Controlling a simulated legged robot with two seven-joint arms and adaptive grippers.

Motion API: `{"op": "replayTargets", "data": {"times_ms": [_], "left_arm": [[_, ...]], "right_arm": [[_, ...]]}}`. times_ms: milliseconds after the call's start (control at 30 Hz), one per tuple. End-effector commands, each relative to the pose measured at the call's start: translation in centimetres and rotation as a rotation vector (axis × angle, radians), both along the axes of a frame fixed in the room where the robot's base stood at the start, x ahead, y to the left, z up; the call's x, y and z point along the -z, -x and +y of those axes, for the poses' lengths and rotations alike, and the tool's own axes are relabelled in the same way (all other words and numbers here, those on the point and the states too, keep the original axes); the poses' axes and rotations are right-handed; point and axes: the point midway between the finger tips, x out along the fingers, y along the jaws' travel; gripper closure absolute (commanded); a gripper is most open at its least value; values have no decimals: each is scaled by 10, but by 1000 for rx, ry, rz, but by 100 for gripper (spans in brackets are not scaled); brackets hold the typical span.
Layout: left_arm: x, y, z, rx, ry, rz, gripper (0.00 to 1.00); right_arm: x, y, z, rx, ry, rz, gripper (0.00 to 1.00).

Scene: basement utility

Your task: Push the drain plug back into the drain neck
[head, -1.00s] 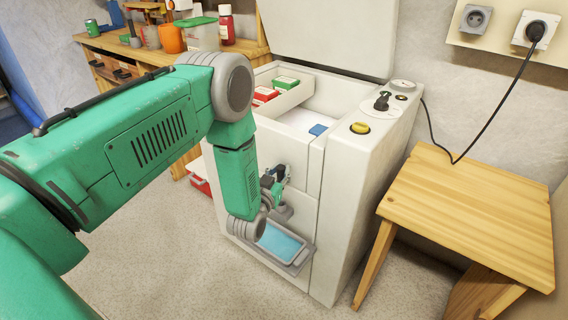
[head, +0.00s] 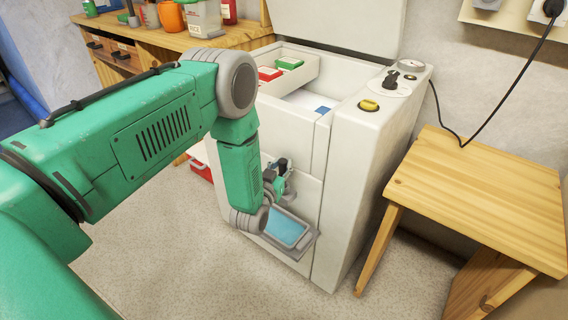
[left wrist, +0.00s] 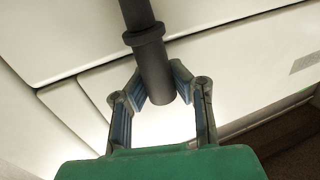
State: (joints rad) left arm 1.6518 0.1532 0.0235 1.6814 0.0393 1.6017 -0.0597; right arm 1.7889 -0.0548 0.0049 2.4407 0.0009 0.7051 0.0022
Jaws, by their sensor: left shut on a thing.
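The dark drain plug (left wrist: 157,78) shows in the left wrist view as a short cylinder below a raised collar. A narrower dark tube, the drain neck (left wrist: 133,12), runs above it to the top edge; where plug and neck part is hard to tell. My left gripper (left wrist: 162,92) has its two blue-lined fingers on both sides of the plug and is shut on it. In the head view my left gripper (head: 277,181) is at the chest freezer's (head: 350,200) lower front, small and partly hidden by my arm. My right gripper is in neither view.
A shallow tray (head: 291,250) with light blue liquid sits just below the gripper, at the freezer front. The freezer's lid is raised, with boxes inside. A wooden stool (head: 480,195) stands on the right, a workbench (head: 160,40) behind on the left. Floor in front is clear.

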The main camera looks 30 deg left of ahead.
Motion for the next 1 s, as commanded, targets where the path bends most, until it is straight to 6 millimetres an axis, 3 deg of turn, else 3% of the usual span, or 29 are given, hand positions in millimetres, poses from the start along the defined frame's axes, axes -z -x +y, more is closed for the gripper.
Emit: {"op": "replayTargets", "data": {"times_ms": [1000], "left_arm": [[-1, 0, 2, 1, 0, -1, 100]], "right_arm": [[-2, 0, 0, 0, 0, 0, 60]]}}
